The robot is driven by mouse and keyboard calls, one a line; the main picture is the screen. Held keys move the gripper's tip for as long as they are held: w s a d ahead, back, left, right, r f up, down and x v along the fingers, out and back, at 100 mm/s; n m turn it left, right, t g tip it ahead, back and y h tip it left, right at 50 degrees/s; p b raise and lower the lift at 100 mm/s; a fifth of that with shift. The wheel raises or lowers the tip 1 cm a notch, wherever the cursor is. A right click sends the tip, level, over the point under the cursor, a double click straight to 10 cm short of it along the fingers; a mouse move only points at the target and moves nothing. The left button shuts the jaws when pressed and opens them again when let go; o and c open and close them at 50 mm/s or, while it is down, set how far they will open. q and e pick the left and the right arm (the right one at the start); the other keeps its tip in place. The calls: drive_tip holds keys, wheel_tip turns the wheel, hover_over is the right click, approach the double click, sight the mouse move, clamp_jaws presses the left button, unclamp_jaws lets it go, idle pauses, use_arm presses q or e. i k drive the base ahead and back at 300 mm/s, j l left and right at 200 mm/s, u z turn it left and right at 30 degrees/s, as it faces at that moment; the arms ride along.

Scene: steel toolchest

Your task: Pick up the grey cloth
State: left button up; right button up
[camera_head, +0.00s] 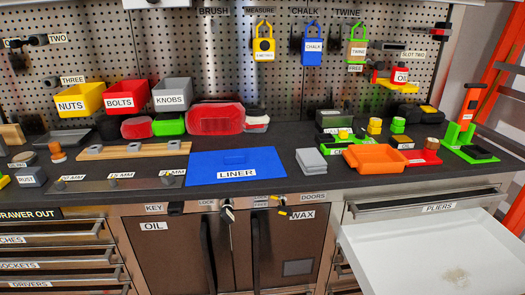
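The grey cloth (311,161) looks like a small folded, layered stack. It lies flat on the dark worktop, just right of the blue liner mat (270,173) and left of the orange tray (352,161). Its top and front edges are uncovered and nothing rests on it. Neither of my grippers shows in this view.
A white drawer (400,250) labelled PLIERS stands pulled out at the front right, with a brownish patch inside. Cabinet doors (172,250) are below the worktop (300,188). Yellow, red and grey bins (125,98) hang behind. A red case (215,118) stands at the back.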

sight(311, 162)
drive_tip(key=i+l+u, duration=0.25)
drive_tip(key=u, duration=0.15)
drive_tip(key=i+l+u, duration=0.15)
drive_tip(key=l+u, duration=0.3)
drive_tip(key=j, duration=0.1)
